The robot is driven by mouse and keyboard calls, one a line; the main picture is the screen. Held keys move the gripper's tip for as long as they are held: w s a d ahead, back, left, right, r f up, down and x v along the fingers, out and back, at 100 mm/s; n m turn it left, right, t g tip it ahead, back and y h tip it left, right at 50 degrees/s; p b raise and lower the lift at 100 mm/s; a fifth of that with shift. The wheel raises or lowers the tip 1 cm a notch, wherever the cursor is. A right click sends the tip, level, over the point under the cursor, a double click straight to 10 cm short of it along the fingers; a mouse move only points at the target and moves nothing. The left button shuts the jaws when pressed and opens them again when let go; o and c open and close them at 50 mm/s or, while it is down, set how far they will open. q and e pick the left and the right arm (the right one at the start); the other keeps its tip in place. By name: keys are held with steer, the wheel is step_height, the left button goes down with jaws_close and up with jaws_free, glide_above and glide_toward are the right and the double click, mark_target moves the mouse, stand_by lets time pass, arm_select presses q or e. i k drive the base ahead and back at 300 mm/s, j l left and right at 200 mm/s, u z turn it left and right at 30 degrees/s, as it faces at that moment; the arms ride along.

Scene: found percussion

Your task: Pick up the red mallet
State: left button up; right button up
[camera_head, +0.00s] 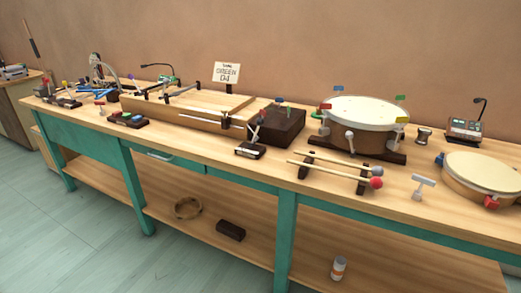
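The red mallet (376,183) has a round red head and a pale wooden stick. It lies across two small dark rests (304,171) on the workbench, in front of the big drum, with its head to the right. Neither of my grippers shows in the head view.
A big drum (365,110) with coloured tabs stands behind the mallets. A smaller drum (485,172) and a white T-shaped piece (422,186) are to the right. A dark block (250,150) is to the left. Bare bench top (330,190) lies in front.

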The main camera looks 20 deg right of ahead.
mark_target(376, 182)
steer(key=z, duration=1.35)
